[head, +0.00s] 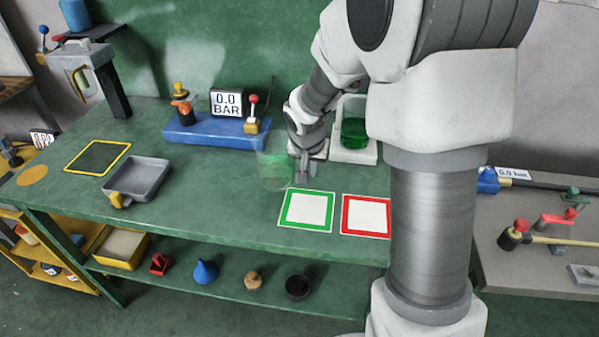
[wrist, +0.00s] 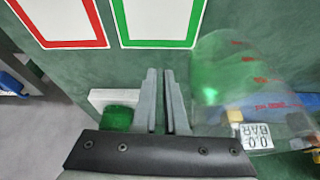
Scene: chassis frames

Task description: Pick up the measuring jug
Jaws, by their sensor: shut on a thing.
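The measuring jug (head: 274,171) is see-through with a green tint and shows faintly in the head view, just left of my gripper (head: 301,179). In the wrist view the clear jug (wrist: 248,85), with red markings, fills the right side. My gripper (wrist: 160,72) has its two fingers close together there, with the jug beside them. It is shut on the jug, at the jug's edge nearest the fingers. The exact contact is hard to see through the clear wall. I cannot tell whether the jug touches the bench.
A green-framed square (head: 306,211) and a red-framed square (head: 367,215) lie in front on the green bench (head: 220,222). A white stand with a green container (head: 354,132) is behind. A blue gauge unit (head: 215,133) stands back left, a grey tray (head: 140,178) farther left.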

